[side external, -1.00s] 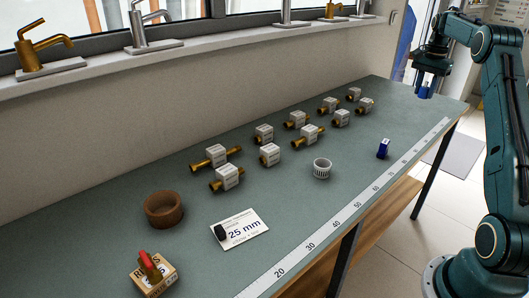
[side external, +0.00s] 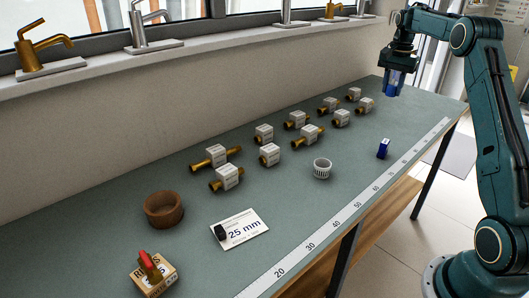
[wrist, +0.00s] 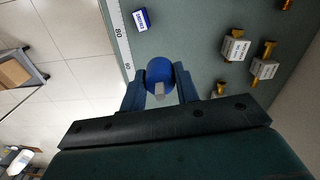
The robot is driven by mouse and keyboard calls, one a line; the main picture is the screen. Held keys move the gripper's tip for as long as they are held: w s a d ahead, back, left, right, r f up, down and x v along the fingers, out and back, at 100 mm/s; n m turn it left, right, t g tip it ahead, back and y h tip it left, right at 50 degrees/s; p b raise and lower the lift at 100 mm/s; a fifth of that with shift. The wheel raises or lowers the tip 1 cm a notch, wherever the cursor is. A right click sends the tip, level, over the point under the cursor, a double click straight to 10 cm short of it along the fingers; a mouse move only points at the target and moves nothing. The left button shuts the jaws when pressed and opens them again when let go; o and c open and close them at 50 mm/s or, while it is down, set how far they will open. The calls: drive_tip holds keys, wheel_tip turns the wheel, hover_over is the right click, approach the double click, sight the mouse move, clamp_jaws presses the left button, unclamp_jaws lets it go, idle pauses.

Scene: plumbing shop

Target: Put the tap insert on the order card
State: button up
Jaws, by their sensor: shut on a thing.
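My gripper (side external: 393,88) is shut on the tap insert, a rounded blue piece with a pale grey stem (wrist: 159,76), held between the two fingers in the wrist view. In the side external view the gripper hangs above the far end of the bench, and the fingers partly hide the insert. The order card (side external: 250,225) is white, printed "25 mm", and lies flat on the near part of the bench, well apart from the gripper. A small black object (side external: 220,232) sits on its left edge.
Several valves with white tags (side external: 227,177) stand along the bench. A white slotted cup (side external: 322,169), a small blue box (side external: 383,148), a brown ring-shaped bowl (side external: 164,210) and a red-handled valve on a box (side external: 152,272) also stand there. Bench around the card's right is clear.

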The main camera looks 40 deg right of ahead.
drive_tip(key=w+a+n, duration=0.4)
drive_tip(key=w+a, duration=0.4)
drive_tip(key=a, duration=0.6)
drive_tip(key=n, duration=1.2)
hover_over(239, 227)
drive_tip(key=shift+s+r, duration=0.1)
drive_tip(key=shift+r, duration=0.1)
drive_tip(key=shift+f, duration=0.1)
wheel_tip(239, 227, down, 20)
drive_tip(key=shift+r, duration=0.1)
